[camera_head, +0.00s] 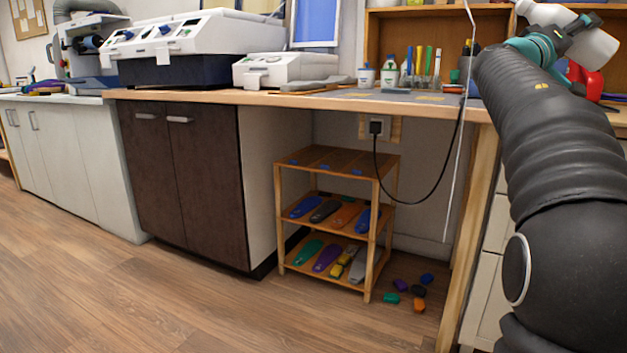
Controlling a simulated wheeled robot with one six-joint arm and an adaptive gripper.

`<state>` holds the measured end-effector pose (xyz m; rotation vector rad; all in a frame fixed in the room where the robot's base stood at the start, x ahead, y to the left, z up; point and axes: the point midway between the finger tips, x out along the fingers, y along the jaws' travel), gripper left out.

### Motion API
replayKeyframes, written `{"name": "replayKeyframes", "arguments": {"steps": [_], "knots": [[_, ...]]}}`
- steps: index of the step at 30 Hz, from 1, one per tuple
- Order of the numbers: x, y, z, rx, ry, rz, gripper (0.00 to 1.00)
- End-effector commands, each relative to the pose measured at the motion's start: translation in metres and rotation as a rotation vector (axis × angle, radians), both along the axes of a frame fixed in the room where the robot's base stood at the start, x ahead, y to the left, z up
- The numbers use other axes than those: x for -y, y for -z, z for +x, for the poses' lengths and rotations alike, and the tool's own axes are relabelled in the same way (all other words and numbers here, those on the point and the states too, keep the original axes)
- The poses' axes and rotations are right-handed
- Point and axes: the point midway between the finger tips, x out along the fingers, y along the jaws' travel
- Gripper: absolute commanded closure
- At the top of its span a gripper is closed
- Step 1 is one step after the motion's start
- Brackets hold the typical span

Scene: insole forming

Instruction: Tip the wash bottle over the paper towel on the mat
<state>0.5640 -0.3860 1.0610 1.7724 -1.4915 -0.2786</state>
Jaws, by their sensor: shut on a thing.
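My gripper (556,36), dark with teal parts, is at the top right, at the end of my black arm. It is shut on the white wash bottle (594,44), which is tilted well away from upright, its visible rounded end toward the lower right. The grey mat (372,95) lies on the wooden bench, left of my arm. Yellowish patches show on the mat. I cannot make out the paper towel; my arm hides part of the bench.
Small bottles (389,74) and upright tools stand behind the mat. A red object (590,78) is behind my arm. White machines (190,38) stand farther left. Below the bench, a wooden shelf (340,163) holds insoles. A thin white line hangs left of my arm. The floor at left is clear.

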Motion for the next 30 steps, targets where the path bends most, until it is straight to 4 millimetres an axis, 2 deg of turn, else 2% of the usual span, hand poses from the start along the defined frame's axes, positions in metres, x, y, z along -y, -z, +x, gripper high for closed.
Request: {"name": "replayKeyframes", "arguments": {"steps": [5, 11, 17, 20, 23, 26, 30], "knots": [[0.002, -0.002, -0.020, 0.001, 0.014, -0.001, 1.00], [0.001, 0.018, -0.029, -0.001, 0.053, 0.000, 1.00], [0.006, 0.053, -0.032, -0.003, 0.092, 0.000, 1.00], [0.004, 0.079, -0.025, -0.005, 0.098, 0.000, 1.00], [-0.003, 0.114, -0.013, -0.009, 0.085, 0.001, 1.00], [-0.019, 0.154, 0.005, -0.011, 0.043, 0.000, 1.00], [-0.052, 0.213, 0.031, -0.012, -0.063, 0.001, 1.00]]}}
